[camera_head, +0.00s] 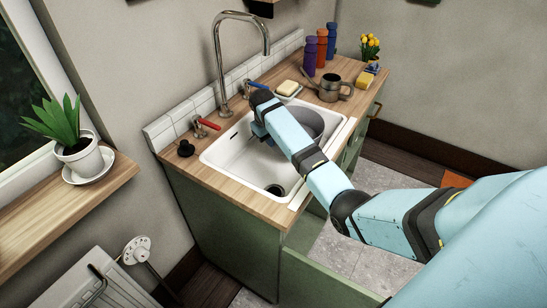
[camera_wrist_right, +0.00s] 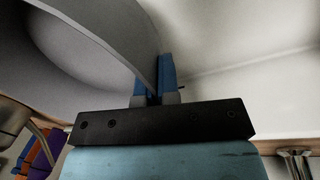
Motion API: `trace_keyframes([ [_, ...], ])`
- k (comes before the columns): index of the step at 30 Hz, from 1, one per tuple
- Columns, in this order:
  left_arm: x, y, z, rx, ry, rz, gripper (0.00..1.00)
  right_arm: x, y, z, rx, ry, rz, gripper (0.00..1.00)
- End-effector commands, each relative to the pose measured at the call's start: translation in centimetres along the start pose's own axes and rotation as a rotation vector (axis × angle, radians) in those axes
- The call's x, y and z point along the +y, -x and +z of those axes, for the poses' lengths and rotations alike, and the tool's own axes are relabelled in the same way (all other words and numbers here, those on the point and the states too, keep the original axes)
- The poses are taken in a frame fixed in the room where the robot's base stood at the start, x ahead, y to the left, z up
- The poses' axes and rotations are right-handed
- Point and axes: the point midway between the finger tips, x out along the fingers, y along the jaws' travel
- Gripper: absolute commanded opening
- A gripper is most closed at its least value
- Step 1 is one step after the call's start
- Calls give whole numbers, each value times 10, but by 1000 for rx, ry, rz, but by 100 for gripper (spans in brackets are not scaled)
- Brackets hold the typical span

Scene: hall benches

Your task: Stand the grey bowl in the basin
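The grey bowl (camera_head: 313,119) is at the right part of the white basin (camera_head: 232,153), partly hidden behind my right arm. I cannot tell whether its base touches the basin floor. My right gripper (camera_head: 260,130) is at the bowl's left side, over the basin. In the right wrist view the blue fingers of the right gripper (camera_wrist_right: 154,78) stand on either side of the rim of the grey bowl (camera_wrist_right: 105,30) and are shut on it. The white basin wall (camera_wrist_right: 240,85) shows beside them. My left gripper is out of view.
A tall faucet (camera_head: 218,62), a red-handled tap (camera_head: 207,122) and a blue-handled tap (camera_head: 257,85) stand behind the basin. Soap on a dish (camera_head: 288,89), a watering can (camera_head: 330,89) and several coloured bottles (camera_head: 309,57) crowd the counter's right end. The basin's left part is clear.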

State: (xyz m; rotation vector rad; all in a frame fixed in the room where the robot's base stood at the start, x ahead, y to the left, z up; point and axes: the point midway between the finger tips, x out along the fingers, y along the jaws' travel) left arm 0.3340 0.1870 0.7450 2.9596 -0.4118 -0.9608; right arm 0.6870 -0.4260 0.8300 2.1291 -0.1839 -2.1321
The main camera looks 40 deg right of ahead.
Motion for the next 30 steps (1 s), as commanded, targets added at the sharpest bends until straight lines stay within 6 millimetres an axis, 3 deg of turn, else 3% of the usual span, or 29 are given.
trace_keyframes([
  [3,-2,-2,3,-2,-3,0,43,-3,-18,0,1,-1,1,0],
  [8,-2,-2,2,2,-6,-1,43,-5,-29,0,1,-1,1,0],
  [15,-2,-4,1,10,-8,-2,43,-10,-60,0,0,-1,1,0],
  [26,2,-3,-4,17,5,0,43,-11,-63,0,1,-1,1,0],
  [30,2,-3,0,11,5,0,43,-11,-64,0,1,-1,0,28],
])
